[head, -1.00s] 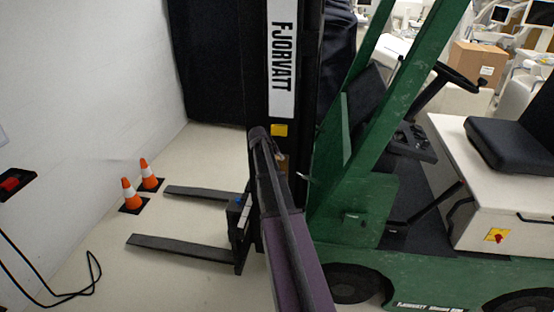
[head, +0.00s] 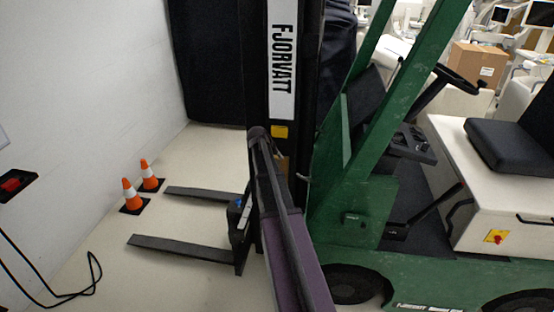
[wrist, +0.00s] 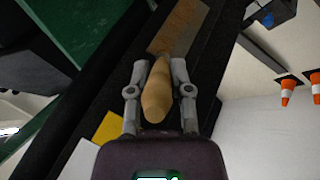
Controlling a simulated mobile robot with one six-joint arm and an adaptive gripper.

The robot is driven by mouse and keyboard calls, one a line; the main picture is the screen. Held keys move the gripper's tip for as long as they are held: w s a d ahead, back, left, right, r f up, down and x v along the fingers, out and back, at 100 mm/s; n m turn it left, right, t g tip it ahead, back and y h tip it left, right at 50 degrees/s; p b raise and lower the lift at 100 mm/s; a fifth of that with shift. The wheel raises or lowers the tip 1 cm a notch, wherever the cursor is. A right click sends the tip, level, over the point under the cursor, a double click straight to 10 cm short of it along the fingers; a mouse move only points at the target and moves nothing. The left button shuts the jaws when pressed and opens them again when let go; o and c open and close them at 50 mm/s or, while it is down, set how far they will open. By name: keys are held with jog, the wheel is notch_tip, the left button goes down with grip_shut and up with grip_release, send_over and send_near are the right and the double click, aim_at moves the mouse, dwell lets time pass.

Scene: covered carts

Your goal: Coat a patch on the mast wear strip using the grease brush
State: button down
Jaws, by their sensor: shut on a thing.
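In the wrist view my gripper (wrist: 156,92) is shut on the tan, rounded handle of the grease brush (wrist: 157,95). The handle points away from me toward a brownish strip (wrist: 183,28) on the black mast, which looks like the wear strip. The brush's bristles are hidden beyond the handle, so I cannot tell whether they touch the strip. In the head view my arm crosses in front of the mast (head: 257,70) and hides the gripper and brush. A small part of the brownish strip (head: 283,166) shows beside the arm.
The green forklift (head: 365,215) stands at the right, its forks (head: 180,247) low over the floor to the left. Two orange cones (head: 129,193) stand near the white wall. A black cable (head: 70,292) lies at lower left.

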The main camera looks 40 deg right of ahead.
jog(key=shift+w+a, duration=0.1)
jog(key=shift+w, duration=0.15)
dwell(0.3)
jog(key=shift+f, duration=0.2)
jog(key=shift+s+f+b, duration=0.1)
jog(key=shift+f+b, duration=1.3)
jog(key=shift+b, duration=0.2)
jog(key=shift+f, duration=0.1)
jog(key=shift+f+b, duration=1.5)
jog(key=shift+b, duration=0.1)
jog(key=shift+f+b, duration=1.55)
jog(key=shift+f, duration=0.1)
